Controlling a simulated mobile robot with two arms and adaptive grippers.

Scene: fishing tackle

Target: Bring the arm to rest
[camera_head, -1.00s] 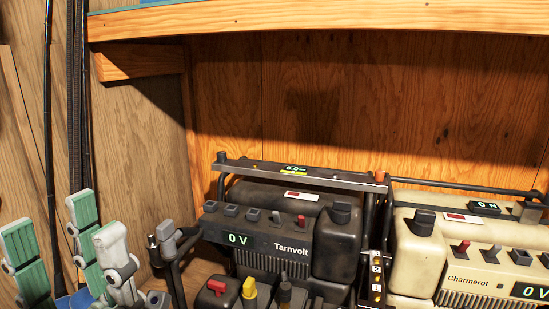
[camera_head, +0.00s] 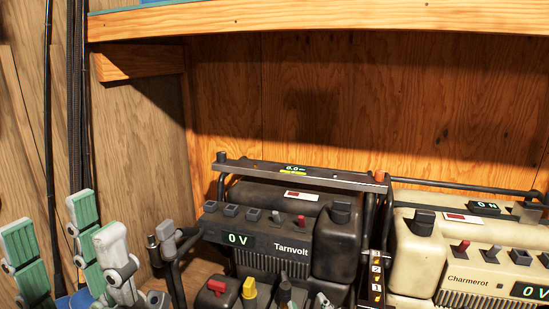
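My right gripper is not in view.
The black Tarnvolt unit (camera_head: 270,258) reads 0 V. The cream Charmerot unit (camera_head: 470,262) stands right of it. Several green and white clamp-like pieces (camera_head: 84,210) stand at lower left, by dark upright rods (camera_head: 76,120).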

